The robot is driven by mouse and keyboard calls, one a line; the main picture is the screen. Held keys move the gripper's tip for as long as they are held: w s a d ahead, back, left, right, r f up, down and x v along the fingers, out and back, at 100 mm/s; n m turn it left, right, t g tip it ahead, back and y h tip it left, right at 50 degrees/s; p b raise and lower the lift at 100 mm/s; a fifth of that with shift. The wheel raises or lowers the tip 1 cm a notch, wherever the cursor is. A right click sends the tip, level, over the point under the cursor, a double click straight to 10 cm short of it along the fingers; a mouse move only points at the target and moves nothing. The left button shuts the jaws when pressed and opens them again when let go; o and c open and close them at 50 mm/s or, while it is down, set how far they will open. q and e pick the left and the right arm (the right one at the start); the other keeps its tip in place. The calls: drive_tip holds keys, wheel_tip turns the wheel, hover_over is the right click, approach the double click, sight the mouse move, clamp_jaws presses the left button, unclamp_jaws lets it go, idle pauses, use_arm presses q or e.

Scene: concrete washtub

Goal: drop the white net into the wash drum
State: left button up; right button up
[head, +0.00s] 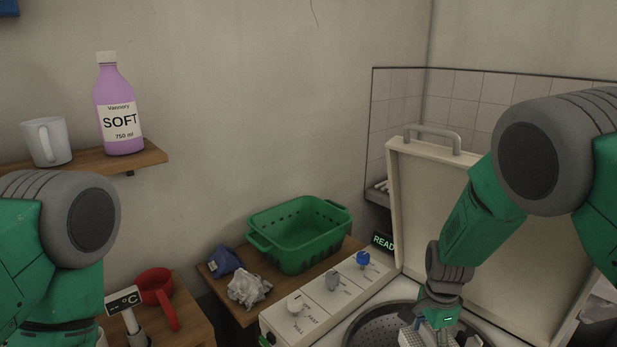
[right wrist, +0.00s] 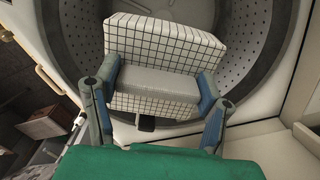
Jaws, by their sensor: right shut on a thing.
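The white net (right wrist: 165,42) shows in the right wrist view as a white block with a dark grid pattern. My right gripper (right wrist: 157,85) is shut on it, one finger on each side. The net is over the mouth of the wash drum (right wrist: 257,45), a grey perforated metal tub. In the head view my right gripper (head: 437,330) is above the drum (head: 370,328) at the bottom edge, with a little of the net (head: 410,338) showing. The gap between net and drum floor cannot be judged. My left arm is at the left; its gripper is out of frame.
The washer lid (head: 412,200) stands open behind my right arm. A control panel with knobs (head: 332,282) borders the drum. A green basket (head: 300,235), blue cloth (head: 224,262) and whitish cloth (head: 248,288) sit on a wooden shelf. A red scoop (head: 157,286) is lower left.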

drive_tip(key=shift+w, duration=0.1)
drive_tip(key=shift+s, duration=0.2)
drive_tip(key=shift+s+f+b, duration=0.2)
drive_tip(key=shift+s+b, duration=0.05)
drive_tip(key=shift+b, duration=0.3)
drive_tip(key=f+b, duration=0.1)
drive_tip(key=f, duration=0.1)
drive_tip(key=f+b, duration=0.2)
drive_tip(key=shift+w+d+f, duration=0.1)
drive_tip(key=shift+w+f, duration=0.1)
drive_tip(key=shift+f, duration=0.05)
drive_tip(key=shift+f+b, duration=0.25)
drive_tip(key=shift+b, duration=0.05)
drive_tip(key=shift+s, duration=0.1)
drive_tip(key=shift+r, duration=0.1)
